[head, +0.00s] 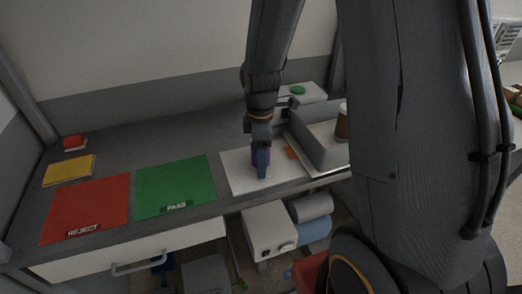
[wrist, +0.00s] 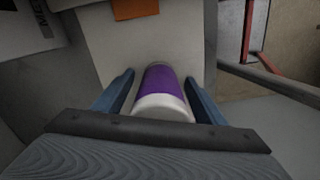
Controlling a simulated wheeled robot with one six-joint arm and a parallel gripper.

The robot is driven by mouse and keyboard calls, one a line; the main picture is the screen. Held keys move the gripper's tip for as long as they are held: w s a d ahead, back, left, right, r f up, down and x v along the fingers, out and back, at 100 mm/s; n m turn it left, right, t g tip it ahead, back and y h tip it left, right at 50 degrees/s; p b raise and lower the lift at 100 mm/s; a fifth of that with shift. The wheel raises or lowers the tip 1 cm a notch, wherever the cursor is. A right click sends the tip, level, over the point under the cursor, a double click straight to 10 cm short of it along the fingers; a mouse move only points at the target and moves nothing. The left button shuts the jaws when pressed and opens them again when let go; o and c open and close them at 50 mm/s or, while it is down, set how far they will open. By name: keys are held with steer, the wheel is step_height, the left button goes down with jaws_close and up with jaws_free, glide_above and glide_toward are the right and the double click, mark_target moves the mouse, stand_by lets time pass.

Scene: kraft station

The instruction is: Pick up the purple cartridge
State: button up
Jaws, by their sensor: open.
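The purple cartridge (wrist: 162,84) has a purple body and a white end. In the wrist view it is between the two blue fingers of my gripper (wrist: 160,95), with a narrow gap visible on each side. In the head view the cartridge (head: 254,152) is mostly hidden behind my gripper (head: 262,162), with a little purple showing. It is over the white sheet (head: 238,182) on the bench. My gripper is open around the cartridge.
A green PASS mat (head: 175,185) and a red REJECT mat (head: 88,208) lie to the left. A yellow pad (head: 68,170) and a red block (head: 74,142) are behind them.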

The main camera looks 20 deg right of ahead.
steer(key=c, duration=1.3)
